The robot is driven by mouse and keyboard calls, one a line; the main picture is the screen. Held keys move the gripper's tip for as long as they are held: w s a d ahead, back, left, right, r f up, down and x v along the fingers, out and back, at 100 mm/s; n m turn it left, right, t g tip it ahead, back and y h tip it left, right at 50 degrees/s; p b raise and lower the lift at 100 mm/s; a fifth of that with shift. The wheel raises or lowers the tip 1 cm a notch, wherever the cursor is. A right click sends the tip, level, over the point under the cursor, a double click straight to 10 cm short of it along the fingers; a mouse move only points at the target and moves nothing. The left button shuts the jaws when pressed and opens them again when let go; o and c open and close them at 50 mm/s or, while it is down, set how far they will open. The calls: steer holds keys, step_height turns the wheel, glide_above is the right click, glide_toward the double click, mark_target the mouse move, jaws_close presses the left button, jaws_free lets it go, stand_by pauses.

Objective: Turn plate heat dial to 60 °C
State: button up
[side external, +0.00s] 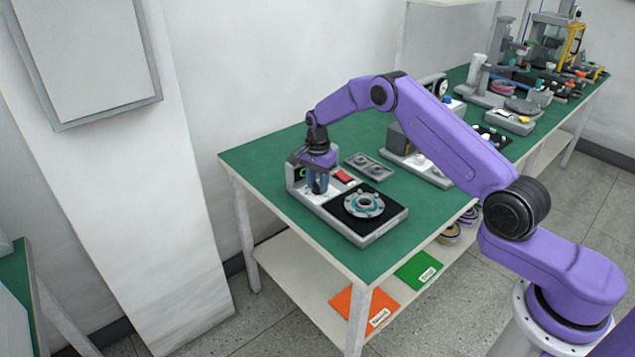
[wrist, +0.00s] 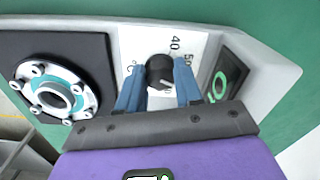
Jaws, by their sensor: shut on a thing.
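The hot plate unit (side external: 372,238) is a grey device on the green bench. Its dark heating plate (wrist: 92,58) carries a metal hub part (side external: 364,204), left of the dial in the wrist view. The black heat dial (wrist: 159,67) sits on a white scale panel (wrist: 136,43) with the figures 40 and 50 readable; other marks are partly hidden. A light pointer mark shows on the dial, but I cannot tell its exact reading. My gripper (side external: 318,191) points down over the panel, its blue fingers shut on the dial from both sides. The dial is hidden in the side view.
A dark display with a green ring (wrist: 220,87) is right of the dial in the wrist view. A red piece (side external: 344,176) and a grey tray (side external: 369,167) lie close by. More equipment stands farther along the bench. The front-left bench corner is clear.

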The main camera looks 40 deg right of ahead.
mark_target(317, 185)
steer(key=o, duration=1)
steer(key=shift+o, duration=0.2)
step_height(317, 185, up, 18)
steer(key=shift+f, duration=0.25)
